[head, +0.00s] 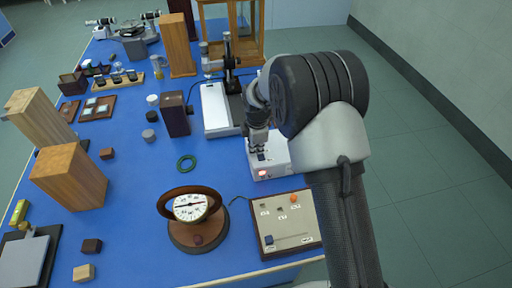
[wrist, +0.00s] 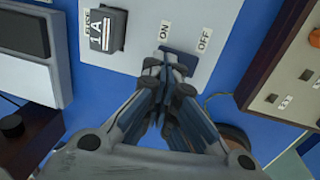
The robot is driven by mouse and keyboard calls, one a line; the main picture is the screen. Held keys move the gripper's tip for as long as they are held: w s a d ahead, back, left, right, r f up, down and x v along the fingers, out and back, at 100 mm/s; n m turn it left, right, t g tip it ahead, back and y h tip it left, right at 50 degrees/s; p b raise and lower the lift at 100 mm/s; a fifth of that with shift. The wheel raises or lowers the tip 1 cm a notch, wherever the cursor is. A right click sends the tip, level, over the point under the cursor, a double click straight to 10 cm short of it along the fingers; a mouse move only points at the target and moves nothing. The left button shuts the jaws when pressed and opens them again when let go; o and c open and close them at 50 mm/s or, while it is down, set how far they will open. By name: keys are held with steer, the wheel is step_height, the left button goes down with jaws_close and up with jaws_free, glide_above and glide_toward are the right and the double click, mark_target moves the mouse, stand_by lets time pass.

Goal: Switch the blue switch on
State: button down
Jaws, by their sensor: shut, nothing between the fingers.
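A dark blue rocker switch (wrist: 182,60) sits on the top of a white box (wrist: 210,25) in the wrist view, between the printed words ON and OFF. My gripper (wrist: 167,75) is shut and empty, with its fingertips at the switch and partly covering its ON side. I cannot tell whether they touch it or which way it is tipped. In the head view my gripper (head: 257,148) is over the white box (head: 280,162), which has a glowing red spot (head: 262,173) on its near side. The switch is hidden there.
A fuse holder (wrist: 106,28) stands beside the switch. A beige control panel (head: 285,222) lies in front of the box, and a round dial meter (head: 190,207) stands left of it.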

steer(key=shift+s+f, duration=0.1)
steer(key=shift+s, duration=0.15)
steer(key=shift+s+d, duration=0.25)
steer(key=shift+s, duration=0.3)
steer(key=shift+r, duration=0.2)
steer(key=shift+a+r+p, duration=0.1)
steer(key=shift+r+p, duration=0.15)
steer(key=shift+p, duration=0.05)
step_height(320, 180, up, 13)
steer(key=s+p, duration=0.1)
steer(key=p, duration=0.3)
steer(key=shift+s+d+p, duration=0.35)
steer(key=shift+s+p, duration=0.05)
steer(key=shift+r, duration=0.1)
